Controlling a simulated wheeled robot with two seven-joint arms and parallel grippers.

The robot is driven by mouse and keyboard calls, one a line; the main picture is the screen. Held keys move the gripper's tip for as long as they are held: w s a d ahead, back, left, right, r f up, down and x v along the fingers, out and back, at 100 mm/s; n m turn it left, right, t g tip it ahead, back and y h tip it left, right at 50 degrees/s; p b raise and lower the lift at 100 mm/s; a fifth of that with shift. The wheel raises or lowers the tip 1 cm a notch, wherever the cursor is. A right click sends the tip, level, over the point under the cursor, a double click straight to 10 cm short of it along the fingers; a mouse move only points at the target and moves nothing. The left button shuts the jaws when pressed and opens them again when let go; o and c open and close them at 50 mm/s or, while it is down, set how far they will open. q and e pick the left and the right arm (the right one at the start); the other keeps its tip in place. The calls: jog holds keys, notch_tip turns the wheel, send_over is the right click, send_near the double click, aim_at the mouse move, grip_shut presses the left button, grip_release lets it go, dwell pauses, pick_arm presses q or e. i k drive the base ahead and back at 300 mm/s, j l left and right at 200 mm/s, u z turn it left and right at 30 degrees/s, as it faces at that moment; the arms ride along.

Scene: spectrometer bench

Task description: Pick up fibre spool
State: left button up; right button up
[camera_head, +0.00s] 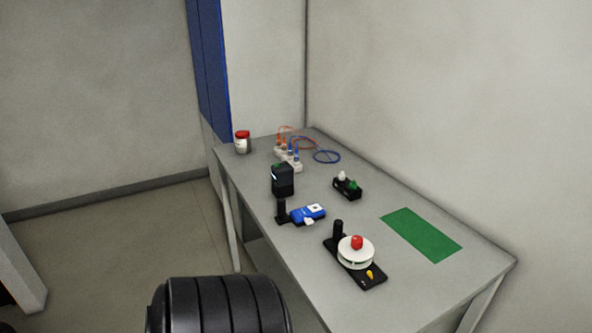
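The fibre spool (355,254) looks like a white disc-shaped reel with a red knob on top. It sits on a black base plate (372,282) near the front of the grey bench. A black post stands at the plate's back left and a small yellow part lies at its front. Neither of my grippers is in view, so nothing is seen holding the spool.
A green mat (421,234) lies right of the spool on the bench (325,301). Behind are a blue device (308,214), a black box (282,180), a black holder (347,187), a white block with cables (288,158) and a red-lidded jar (242,142). Walls border the bench.

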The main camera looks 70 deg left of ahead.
aim_at(354, 250)
jog(key=i+l+u, duration=0.1)
jog(key=u, duration=0.35)
jog(key=i+l+u, duration=0.1)
jog(key=u, duration=0.4)
jog(key=l+u, duration=0.15)
jog(key=u, duration=0.3)
jog(key=i+l+u, duration=0.1)
jog(key=u, duration=0.35)
